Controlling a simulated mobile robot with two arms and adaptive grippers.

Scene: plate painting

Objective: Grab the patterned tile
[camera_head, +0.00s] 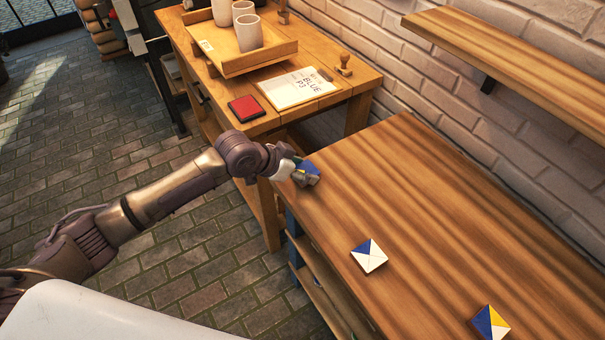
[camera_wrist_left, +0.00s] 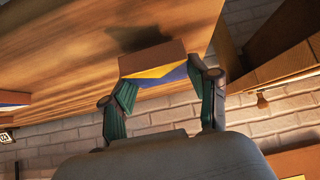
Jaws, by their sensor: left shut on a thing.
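My left gripper (camera_head: 302,177) is at the far left corner of the wooden table (camera_head: 440,190). It is shut on a patterned tile (camera_head: 311,167), whose blue part shows past the fingers. In the left wrist view the tile (camera_wrist_left: 158,66) sits between the two green-padded fingers (camera_wrist_left: 160,98), with a brown edge and yellow and blue on its face. I cannot tell whether it touches the tabletop. A blue and white tile (camera_head: 369,256) lies mid-table. A blue, yellow and white tile (camera_head: 490,323) lies near the bottom right. My right gripper is not in view.
A second wooden table (camera_head: 215,85) stands behind, with a tray (camera_head: 270,57) of white cups (camera_head: 249,33), a red pad (camera_head: 246,108), a lettered sheet (camera_head: 297,87) and a stamp (camera_head: 344,65). A shelf (camera_head: 520,65) juts from the brick wall. The table's middle and right are mostly clear.

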